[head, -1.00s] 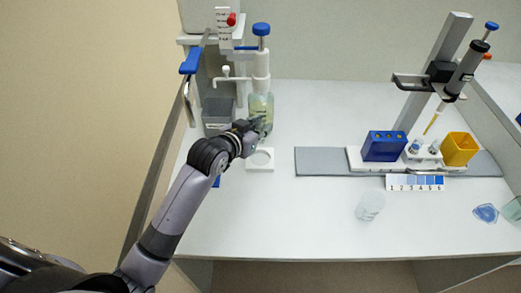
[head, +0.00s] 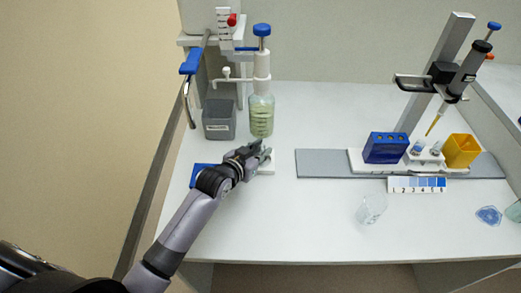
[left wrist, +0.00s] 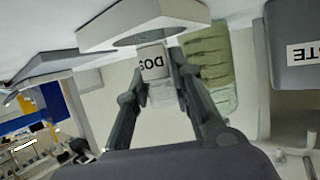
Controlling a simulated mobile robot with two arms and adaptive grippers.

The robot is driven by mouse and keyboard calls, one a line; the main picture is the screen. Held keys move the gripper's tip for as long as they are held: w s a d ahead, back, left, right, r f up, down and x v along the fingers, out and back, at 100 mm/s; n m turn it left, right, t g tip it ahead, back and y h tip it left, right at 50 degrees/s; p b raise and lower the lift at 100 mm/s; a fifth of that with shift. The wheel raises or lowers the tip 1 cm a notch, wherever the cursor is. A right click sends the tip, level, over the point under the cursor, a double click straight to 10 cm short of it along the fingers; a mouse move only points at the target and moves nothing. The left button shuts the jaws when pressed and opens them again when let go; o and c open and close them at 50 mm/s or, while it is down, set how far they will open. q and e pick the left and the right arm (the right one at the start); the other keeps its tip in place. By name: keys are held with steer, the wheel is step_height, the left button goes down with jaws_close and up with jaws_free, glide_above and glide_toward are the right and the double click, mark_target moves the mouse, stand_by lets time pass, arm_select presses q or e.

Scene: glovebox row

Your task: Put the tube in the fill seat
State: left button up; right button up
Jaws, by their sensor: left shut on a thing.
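My left gripper (head: 264,155) is over the small white seat block (head: 270,168), in front of the dispenser bottle, and hides most of that block. In the left wrist view, which is upside down, the fingers (left wrist: 158,82) are shut on a clear tube with a white label (left wrist: 153,64) reading "DOS". The tube's labelled end is at the white block (left wrist: 120,36); I cannot tell whether it is inside the seat or just above it. The tube is hard to make out in the head view. My right gripper is not in view.
The dispenser bottle (head: 261,118) with greenish liquid and a grey waste bin (head: 218,122) stand behind the gripper. A blue item (head: 202,177) lies to its left. A clear cup (head: 371,209) and a blue rack (head: 386,147) stand to the right. The front middle is clear.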

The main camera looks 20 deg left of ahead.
arm_select(q)
steer(key=o, duration=0.7)
steer(key=shift+f, duration=0.1)
steer(key=shift+o, duration=0.2)
steer(key=shift+s+a+r, duration=0.1)
steer(key=shift+s+r, duration=0.1)
steer(key=v, duration=1.1)
steer(key=shift+s+r, duration=0.2)
